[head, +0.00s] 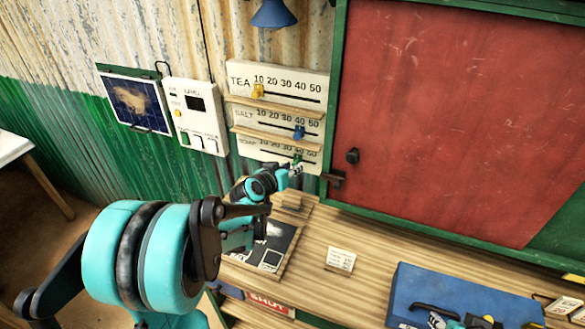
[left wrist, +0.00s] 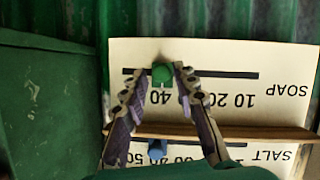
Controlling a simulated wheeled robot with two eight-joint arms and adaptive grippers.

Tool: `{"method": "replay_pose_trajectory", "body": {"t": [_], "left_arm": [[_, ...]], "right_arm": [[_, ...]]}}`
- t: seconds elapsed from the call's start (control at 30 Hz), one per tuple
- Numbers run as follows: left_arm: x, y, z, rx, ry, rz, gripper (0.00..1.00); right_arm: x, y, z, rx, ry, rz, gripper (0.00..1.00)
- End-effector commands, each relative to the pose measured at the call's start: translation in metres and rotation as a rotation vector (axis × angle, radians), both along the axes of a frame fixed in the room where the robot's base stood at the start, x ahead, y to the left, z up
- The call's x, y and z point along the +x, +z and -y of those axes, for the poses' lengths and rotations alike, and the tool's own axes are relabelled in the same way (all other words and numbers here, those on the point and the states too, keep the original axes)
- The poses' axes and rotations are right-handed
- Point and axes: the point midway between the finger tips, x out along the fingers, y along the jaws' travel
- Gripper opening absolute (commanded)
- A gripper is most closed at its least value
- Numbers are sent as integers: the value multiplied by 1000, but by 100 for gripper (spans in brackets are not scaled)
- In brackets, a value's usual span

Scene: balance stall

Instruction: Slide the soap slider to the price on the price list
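The green soap slider (head: 296,160) sits on the lowest line of the white price board. In the left wrist view, upside down, the slider (left wrist: 162,73) is beside the 40 mark of the SOAP row (left wrist: 275,88). My left gripper (head: 293,170) is at the soap row. In the left wrist view its fingers (left wrist: 159,78) are apart, one on each side of the slider, with a gap visible on the left; contact on the right is unclear. A small white card (head: 341,260) on the counter has text too small to read.
Above are the yellow tea slider (head: 258,91) near 10 and the blue salt slider (head: 299,132) near 40. Thin wooden ledges (head: 275,137) separate the rows. A red shutter (head: 450,110) stands right of the board. A blue case (head: 460,295) is on the counter.

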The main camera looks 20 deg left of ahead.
Motion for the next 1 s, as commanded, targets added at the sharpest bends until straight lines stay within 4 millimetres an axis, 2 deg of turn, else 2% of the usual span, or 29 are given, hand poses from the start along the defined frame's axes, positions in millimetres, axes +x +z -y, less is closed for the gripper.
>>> {"method": "replay_pose_trajectory", "body": {"t": [0.3,0.43,0.57,0.8,1.0], "left_arm": [[0,0,0,0,0,0,41],[-8,3,0,-1,0,0,41],[-27,11,-1,0,2,0,41],[-73,29,-3,0,2,0,41],[-100,40,-4,0,2,0,41]], "right_arm": [[0,0,0,0,0,0,41],[0,0,0,0,0,0,41],[0,0,0,0,0,0,41],[0,0,0,0,0,0,41],[0,0,0,0,0,0,41]]}}
